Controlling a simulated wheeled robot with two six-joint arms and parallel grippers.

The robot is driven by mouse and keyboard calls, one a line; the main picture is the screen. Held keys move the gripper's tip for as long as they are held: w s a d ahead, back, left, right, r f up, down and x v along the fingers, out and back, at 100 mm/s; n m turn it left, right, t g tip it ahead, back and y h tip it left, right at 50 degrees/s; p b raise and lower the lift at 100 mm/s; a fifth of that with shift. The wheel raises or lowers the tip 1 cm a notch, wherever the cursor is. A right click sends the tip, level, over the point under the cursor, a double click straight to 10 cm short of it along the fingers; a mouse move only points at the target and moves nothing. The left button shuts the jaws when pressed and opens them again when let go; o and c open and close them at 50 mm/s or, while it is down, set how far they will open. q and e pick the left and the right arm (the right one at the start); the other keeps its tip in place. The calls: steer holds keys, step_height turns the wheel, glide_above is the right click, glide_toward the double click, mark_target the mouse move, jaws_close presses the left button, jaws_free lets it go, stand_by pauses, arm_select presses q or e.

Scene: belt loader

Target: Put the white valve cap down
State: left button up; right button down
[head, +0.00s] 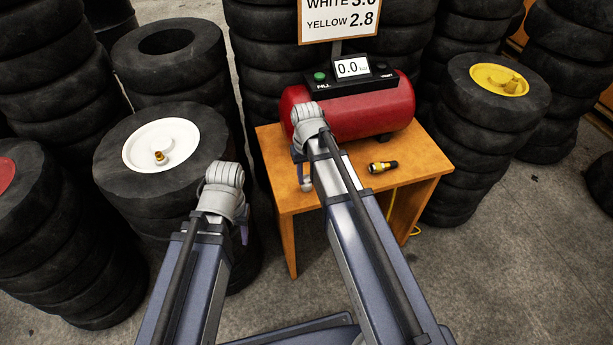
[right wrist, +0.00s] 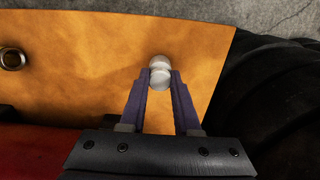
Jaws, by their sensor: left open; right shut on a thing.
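The white valve cap (right wrist: 160,74) is small and rounded, and sits between the fingertips of my right gripper (right wrist: 160,80) in the right wrist view. It is over the wooden table (right wrist: 90,50); I cannot tell whether it touches the top. In the head view my right gripper (head: 305,184) is over the left part of the table (head: 410,150). My left gripper (head: 244,232) is open, low to the left of the table, mostly hidden by its arm. The tire with the white hub (head: 178,136) stands at the left and has a brass valve (head: 160,157).
A red compressor tank (head: 375,110) with a gauge box reading 0.0 (head: 350,70) stands at the table's back. A black and brass hose fitting (head: 383,166) lies on the table to the right. A yellow-hubbed tire (head: 500,80) stands right. Tire stacks crowd the left and back.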

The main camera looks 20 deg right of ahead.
mark_target(307, 177)
steer(key=c, duration=0.6)
jaws_free()
steer(key=shift+f, duration=0.1)
step_height(307, 177, up, 12)
steer(key=p, duration=1.2)
steer(key=s+a+n+h, duration=0.1)
steer(key=s+a+n, duration=0.2)
steer(key=s+a, duration=0.7)
steer(key=s, duration=0.4)
steer(key=shift+s+a+r, duration=0.15)
steer(key=shift+a+r, duration=0.05)
steer(key=shift+a, duration=0.1)
